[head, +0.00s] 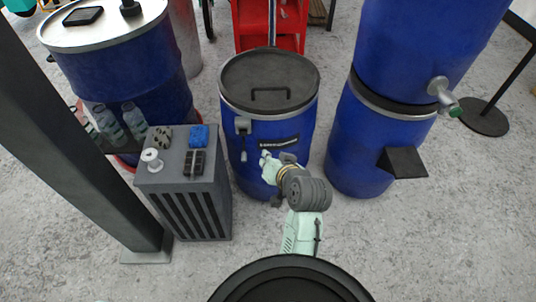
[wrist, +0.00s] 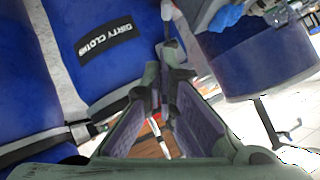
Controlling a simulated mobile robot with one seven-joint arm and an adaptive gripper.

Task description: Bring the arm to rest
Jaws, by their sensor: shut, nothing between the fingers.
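My arm (head: 304,194) rises from the bottom middle of the head view, folded low in front of the middle blue barrel (head: 270,145). In the head view my gripper's fingertips cannot be made out clearly. In the wrist view my gripper (wrist: 167,82) shows its two fingers meeting at the tips, shut and empty. Beyond the fingers the wrist view shows a blue barrel with a black "DIRTY CLOTHS" label (wrist: 106,40), seen tilted.
A grey box (head: 187,190) left of the barrel carries a blue sponge (head: 199,136), a white spool (head: 151,160) and a dark item. Two stacked blue barrels with a tap (head: 441,92) stand right. A dark post (head: 75,130) is at left. Floor at front right (head: 430,250) is clear.

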